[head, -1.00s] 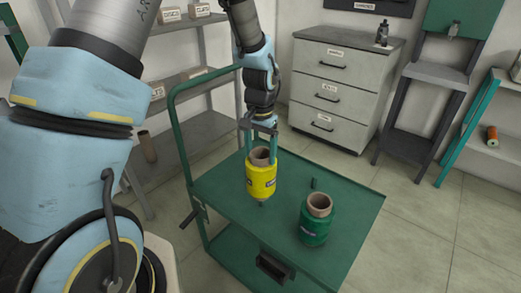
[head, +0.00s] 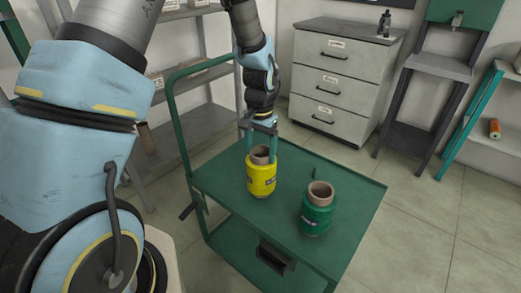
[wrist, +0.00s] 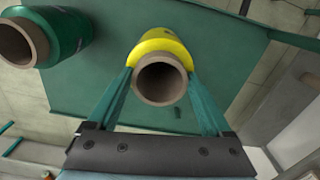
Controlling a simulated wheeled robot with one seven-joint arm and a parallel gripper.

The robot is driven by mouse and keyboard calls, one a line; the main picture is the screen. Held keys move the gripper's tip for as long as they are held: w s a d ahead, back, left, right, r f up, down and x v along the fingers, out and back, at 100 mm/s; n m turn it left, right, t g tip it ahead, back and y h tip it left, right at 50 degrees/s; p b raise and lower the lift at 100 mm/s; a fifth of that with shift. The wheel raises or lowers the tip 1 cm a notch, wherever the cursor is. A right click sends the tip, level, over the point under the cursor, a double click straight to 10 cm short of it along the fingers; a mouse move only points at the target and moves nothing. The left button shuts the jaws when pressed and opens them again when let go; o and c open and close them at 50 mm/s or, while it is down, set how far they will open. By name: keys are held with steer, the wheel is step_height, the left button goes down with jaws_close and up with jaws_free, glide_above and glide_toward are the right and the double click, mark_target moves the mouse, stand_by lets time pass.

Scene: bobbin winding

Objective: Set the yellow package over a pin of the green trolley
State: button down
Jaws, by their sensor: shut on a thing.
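The yellow package (head: 261,178) is upright over the left part of the green trolley (head: 228,158), with its brown core tube on top. My gripper (head: 261,158) is above it, its teal fingers closed on opposite sides near the top. In the wrist view the yellow package (wrist: 163,42) sits between the two fingertips (wrist: 161,72), with its open core toward the camera. No pin shows beneath the package, and its base hides whether it touches the deck. A small dark pin (wrist: 178,112) shows on the deck in the wrist view.
A green package (head: 317,214) with a brown core stands on the trolley to the right of the yellow one; it also shows in the wrist view (wrist: 62,35). The trolley's handle (head: 178,120) rises at the left. A drawer cabinet (head: 340,80) stands behind.

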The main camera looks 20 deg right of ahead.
steer(key=shift+f, duration=0.1)
steer(key=shift+f+b, duration=0.75)
steer(key=shift+f, duration=0.35)
jaws_free()
step_height(320, 180, up, 11)
steer(key=b, duration=0.1)
steer(key=s+a+r+n, duration=0.1)
steer(key=a+n, duration=0.2)
steer(key=a, duration=0.7)
steer(key=s+a+r+n+t+p, duration=0.1)
steer(key=a+r+n, duration=0.1)
steer(key=a, duration=0.8)
steer(key=s+a+r+n+p, duration=0.1)
steer(key=a+n, duration=0.3)
steer(key=a, duration=0.6)
steer(key=shift+s+r+t, duration=0.3)
steer(key=shift+s+r, duration=0.05)
steer(key=shift+s, duration=0.05)
